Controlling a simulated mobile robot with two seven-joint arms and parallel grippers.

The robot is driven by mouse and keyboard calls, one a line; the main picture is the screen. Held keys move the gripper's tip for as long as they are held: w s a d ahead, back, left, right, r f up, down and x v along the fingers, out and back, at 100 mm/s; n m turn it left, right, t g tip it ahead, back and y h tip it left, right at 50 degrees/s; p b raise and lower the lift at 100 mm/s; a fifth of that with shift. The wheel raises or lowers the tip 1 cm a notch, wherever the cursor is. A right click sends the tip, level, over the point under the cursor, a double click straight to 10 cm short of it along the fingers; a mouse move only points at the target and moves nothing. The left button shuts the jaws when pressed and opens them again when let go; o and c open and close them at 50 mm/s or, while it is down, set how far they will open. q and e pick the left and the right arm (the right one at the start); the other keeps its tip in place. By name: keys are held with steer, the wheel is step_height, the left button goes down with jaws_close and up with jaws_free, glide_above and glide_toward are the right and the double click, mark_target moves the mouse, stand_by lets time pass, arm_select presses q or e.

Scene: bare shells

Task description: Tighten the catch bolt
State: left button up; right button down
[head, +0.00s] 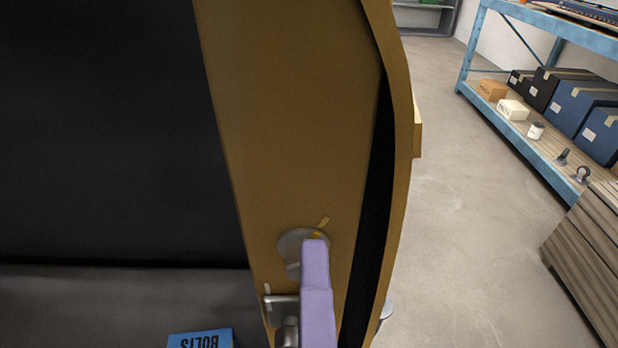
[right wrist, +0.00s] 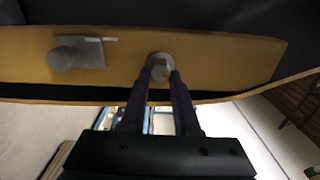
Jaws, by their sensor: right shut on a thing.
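The catch bolt shows in the right wrist view as a round grey head (right wrist: 160,60) on the yellow-brown shell edge (right wrist: 220,55). My right gripper (right wrist: 160,77) is shut on it, one finger on each side. In the head view a grey disc (head: 291,242) surrounds the bolt, and my purple right gripper (head: 314,245) hides most of the bolt head. A grey catch (right wrist: 75,53) is beside the bolt. My left gripper is out of view.
A blue shelf unit (head: 548,172) with boxes stands at the right, with wooden crates (head: 590,245) in front. Open concrete floor (head: 450,240) lies between shell and shelf.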

stand_by(0.3)
steer(key=c, duration=0.6)
jaws_free()
steer(key=shift+c, duration=0.2)
steer(key=shift+s, duration=0.1)
steer(key=s+b, duration=0.2)
steer(key=s, duration=0.7)
steer(key=shift+s, duration=0.4)
